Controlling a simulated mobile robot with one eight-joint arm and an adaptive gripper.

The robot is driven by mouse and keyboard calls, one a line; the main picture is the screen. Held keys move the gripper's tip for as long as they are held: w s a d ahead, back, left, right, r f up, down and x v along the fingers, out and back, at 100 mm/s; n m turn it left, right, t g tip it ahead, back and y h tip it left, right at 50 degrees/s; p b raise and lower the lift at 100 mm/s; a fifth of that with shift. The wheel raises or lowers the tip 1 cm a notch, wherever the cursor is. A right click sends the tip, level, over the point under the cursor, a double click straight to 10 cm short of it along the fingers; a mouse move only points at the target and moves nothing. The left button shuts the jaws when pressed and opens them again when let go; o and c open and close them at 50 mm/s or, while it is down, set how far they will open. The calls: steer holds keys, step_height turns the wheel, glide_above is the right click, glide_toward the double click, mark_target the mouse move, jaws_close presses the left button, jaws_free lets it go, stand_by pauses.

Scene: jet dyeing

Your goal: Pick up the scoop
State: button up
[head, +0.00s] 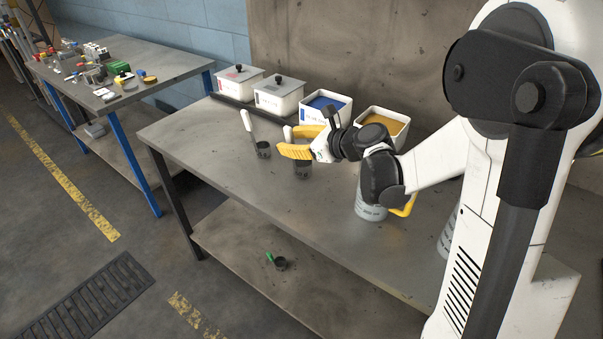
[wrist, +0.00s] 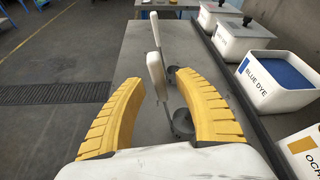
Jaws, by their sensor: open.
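Two scoops with pale upright handles and dark round cups stand on the grey bench. The nearer scoop (head: 303,171) is by my gripper (head: 284,149), and its handle is partly hidden by the yellow fingers in the head view. In the wrist view the handle of this nearer scoop (wrist: 157,76) shows between the fingers of my open gripper (wrist: 156,80), with no clear contact. Its cup is partly covered by the right finger. The farther scoop (head: 263,150) stands to the left, apart from the fingers; it also shows in the wrist view (wrist: 155,32).
An open blue dye bin (head: 325,107) and an ochre bin (head: 384,123) line the bench's back, beside two lidded bins (head: 279,95). A grey jug with a yellow handle (head: 370,208) is right of the gripper. A small green-handled item (head: 280,264) lies on the lower shelf.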

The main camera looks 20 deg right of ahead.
steer(key=shift+w+a+f, duration=0.15)
steer(key=shift+w, duration=0.15)
jaws_close()
steer(key=shift+s, duration=0.1)
steer(key=shift+r, duration=0.2)
